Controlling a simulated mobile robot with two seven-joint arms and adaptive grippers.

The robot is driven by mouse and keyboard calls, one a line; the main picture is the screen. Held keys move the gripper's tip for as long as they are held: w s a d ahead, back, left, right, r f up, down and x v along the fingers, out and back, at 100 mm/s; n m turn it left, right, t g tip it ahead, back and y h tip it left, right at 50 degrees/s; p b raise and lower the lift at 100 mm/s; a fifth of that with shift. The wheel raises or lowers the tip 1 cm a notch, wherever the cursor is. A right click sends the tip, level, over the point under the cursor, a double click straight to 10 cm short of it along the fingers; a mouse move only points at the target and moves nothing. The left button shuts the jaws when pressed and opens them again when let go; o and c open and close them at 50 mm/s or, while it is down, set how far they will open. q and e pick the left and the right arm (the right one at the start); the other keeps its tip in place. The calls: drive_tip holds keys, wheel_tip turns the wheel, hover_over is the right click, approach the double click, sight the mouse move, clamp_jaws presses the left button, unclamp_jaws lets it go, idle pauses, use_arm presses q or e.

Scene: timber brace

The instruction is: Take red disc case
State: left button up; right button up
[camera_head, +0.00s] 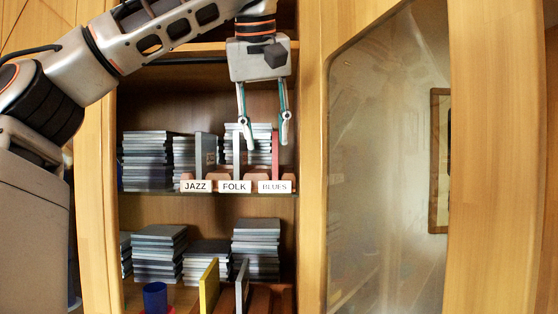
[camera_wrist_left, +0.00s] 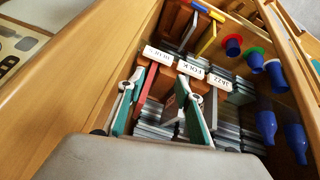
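The red disc case (camera_head: 275,150) stands upright on the upper shelf behind the BLUES label (camera_head: 275,187). In the left wrist view the red case (camera_wrist_left: 146,93) shows as a thin slab between my finger pads, nearer the left one. My left gripper (camera_head: 266,140) is open and empty, pointing down from above. Its fingertips reach about the height of the case's top in the head view; I cannot tell whether they touch it. In the left wrist view the gripper (camera_wrist_left: 160,100) also looks wide open. My right gripper is not in view.
A grey case (camera_head: 205,150) stands behind the JAZZ label (camera_head: 196,187), with disc stacks (camera_head: 147,160) behind. A yellow case (camera_head: 209,287) and a blue cup (camera_head: 155,297) are on the lower shelf. A glass door (camera_head: 385,170) stands right of the opening.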

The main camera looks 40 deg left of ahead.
sight(273, 132)
use_arm(q)
drive_tip(key=w+a, duration=0.1)
drive_tip(key=w, duration=0.1)
drive_tip(key=w+a, duration=0.2)
drive_tip(key=w+a+p, duration=0.1)
drive_tip(key=w, duration=0.1)
drive_tip(key=shift+w+a+r, duration=0.15)
drive_tip(key=shift+w+a, duration=0.05)
drive_tip(key=shift+w, duration=0.1)
drive_tip(key=shift+w+a, duration=0.25)
drive_tip(key=shift+w, duration=0.1)
drive_tip(key=shift+w+a, duration=0.15)
drive_tip(key=shift+w, duration=0.05)
drive_tip(key=shift+w+a+p, duration=0.55)
drive_tip(key=shift+w+a, duration=0.15)
drive_tip(key=shift+w, duration=0.35)
drive_tip(key=shift+x, duration=1.2)
drive_tip(key=shift+w+a+f, duration=0.1)
drive_tip(key=shift+a+f, duration=0.1)
drive_tip(key=shift+f, duration=0.1)
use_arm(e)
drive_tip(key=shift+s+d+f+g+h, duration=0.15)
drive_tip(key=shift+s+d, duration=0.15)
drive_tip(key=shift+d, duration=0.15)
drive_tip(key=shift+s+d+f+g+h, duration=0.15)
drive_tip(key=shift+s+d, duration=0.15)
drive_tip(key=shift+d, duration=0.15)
